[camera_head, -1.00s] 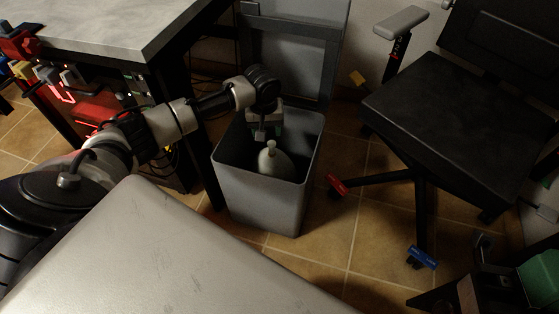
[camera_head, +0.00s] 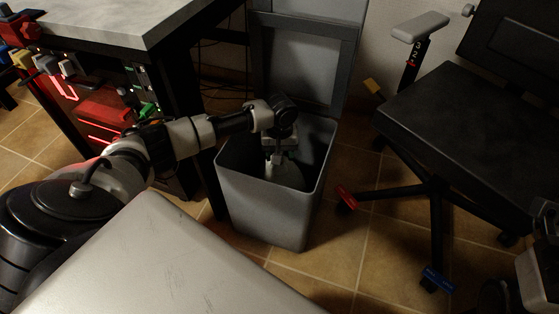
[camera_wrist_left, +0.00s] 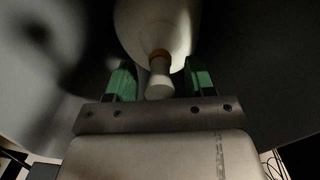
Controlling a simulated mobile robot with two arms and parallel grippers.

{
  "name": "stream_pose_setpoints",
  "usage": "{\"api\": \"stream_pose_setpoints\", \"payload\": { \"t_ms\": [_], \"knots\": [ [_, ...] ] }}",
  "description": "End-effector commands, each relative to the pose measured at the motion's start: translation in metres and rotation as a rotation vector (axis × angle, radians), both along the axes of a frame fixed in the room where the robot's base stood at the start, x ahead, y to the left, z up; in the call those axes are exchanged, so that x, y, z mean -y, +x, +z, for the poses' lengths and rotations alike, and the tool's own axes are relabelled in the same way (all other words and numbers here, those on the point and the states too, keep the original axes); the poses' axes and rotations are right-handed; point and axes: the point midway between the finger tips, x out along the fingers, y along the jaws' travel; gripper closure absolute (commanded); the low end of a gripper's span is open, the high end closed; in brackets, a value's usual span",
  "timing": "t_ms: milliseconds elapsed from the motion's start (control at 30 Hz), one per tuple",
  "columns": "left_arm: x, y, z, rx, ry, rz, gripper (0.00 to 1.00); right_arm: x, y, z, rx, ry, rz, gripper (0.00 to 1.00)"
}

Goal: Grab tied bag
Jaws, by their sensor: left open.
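The tied bag (camera_head: 287,176) is pale, with a narrow tied neck, and sits inside the grey bin (camera_head: 262,204). In the left wrist view the bag (camera_wrist_left: 152,30) has an orange-brown tie around its neck. My left gripper (camera_head: 271,158) reaches down into the bin from above. In the left wrist view its two green-padded fingers (camera_wrist_left: 160,82) are open, one on each side of the bag's neck. I cannot tell whether they touch it. In the head view the gripper hides much of the bag.
The bin's lid (camera_head: 302,66) stands raised at the back. A desk (camera_head: 120,22) with red-lit equipment is to the left. A black office chair (camera_head: 470,130) stands to the right, its wheeled base near the bin. Tiled floor (camera_head: 330,268) shows in front.

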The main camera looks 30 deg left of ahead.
Motion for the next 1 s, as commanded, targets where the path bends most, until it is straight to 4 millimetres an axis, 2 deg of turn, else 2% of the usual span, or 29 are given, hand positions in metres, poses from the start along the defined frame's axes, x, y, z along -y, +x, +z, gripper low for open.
{"api": "stream_pose_setpoints", "payload": {
  "t_ms": [33, 133, 467, 800, 1000],
  "knots": [
    [-0.0008, 0.0, -0.0102, -0.001, 0.001, 0.001, 0.47, -0.0001, -0.0006, -0.0016, 0.019, 0.001, -0.001, 1.0],
    [-0.0007, 0.0001, -0.0165, 0.0, 0.001, 0.001, 0.47, -0.0006, -0.0005, 0.0028, 0.034, -0.002, -0.002, 1.0],
    [-0.0005, 0.0001, -0.0175, 0.001, 0.001, 0.0, 0.48, -0.0009, -0.0004, 0.0067, 0.041, -0.003, -0.002, 1.0],
    [-0.0005, 0.0001, -0.0175, 0.001, 0.001, 0.0, 1.0, -0.0009, -0.0008, 0.0066, 0.042, -0.003, -0.002, 1.0],
    [-0.0005, 0.0001, -0.0175, 0.0, 0.001, 0.0, 1.0, -0.001, -0.0008, 0.0065, 0.042, -0.003, -0.002, 1.0]
  ]
}}
